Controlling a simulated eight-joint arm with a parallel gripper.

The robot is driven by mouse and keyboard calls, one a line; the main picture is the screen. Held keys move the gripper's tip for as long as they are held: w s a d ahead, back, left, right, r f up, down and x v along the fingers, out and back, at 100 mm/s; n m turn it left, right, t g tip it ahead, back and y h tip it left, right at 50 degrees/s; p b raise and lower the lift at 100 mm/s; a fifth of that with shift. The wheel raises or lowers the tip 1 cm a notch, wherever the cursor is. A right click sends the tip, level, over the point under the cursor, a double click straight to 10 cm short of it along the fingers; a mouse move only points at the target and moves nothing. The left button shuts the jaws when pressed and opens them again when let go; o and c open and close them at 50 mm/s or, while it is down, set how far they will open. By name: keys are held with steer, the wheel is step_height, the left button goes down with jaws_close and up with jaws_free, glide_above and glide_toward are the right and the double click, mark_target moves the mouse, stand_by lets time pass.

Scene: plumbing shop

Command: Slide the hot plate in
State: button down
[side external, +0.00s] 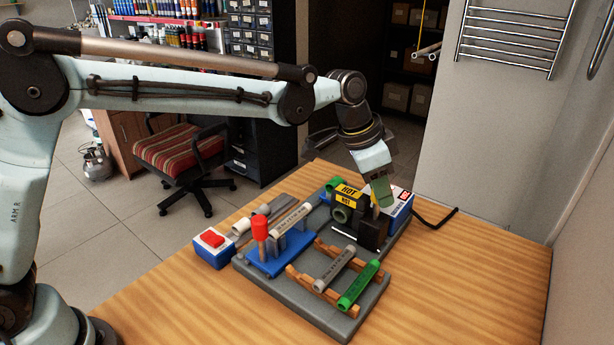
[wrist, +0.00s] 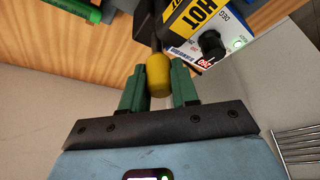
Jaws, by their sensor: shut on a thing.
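The hot plate (side external: 373,230) is a dark block on the grey base at the back of the fixture. A yellow HOT label (side external: 347,192) marks the black part beside it. In the wrist view the yellow handle knob (wrist: 159,75) sits between the green fingers of my gripper (wrist: 160,88), which are shut on it. In the side view my gripper (side external: 378,192) reaches down to the top of the hot plate, and its fingertips partly hide the handle. The HOT label (wrist: 202,12) also shows at the top right of the wrist view.
A blue clamp with a red knob (side external: 261,229) holds a white pipe. A grey pipe (side external: 335,267) and a green pipe (side external: 358,285) rest on a wooden rack. A red-button box (side external: 213,248) stands at left. A white control box (side external: 399,202) stands behind the plate. The right tabletop (side external: 470,290) is clear.

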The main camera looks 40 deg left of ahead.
mark_target(352, 189)
steer(key=a, duration=0.7)
steer(key=shift+a, duration=0.1)
steer(key=c, duration=0.8)
jaws_free()
steer(key=shift+c, duration=0.2)
steer(key=shift+r, duration=0.15)
steer(key=shift+s+r, duration=0.15)
steer(key=shift+r, duration=0.2)
steer(key=v, duration=1.1)
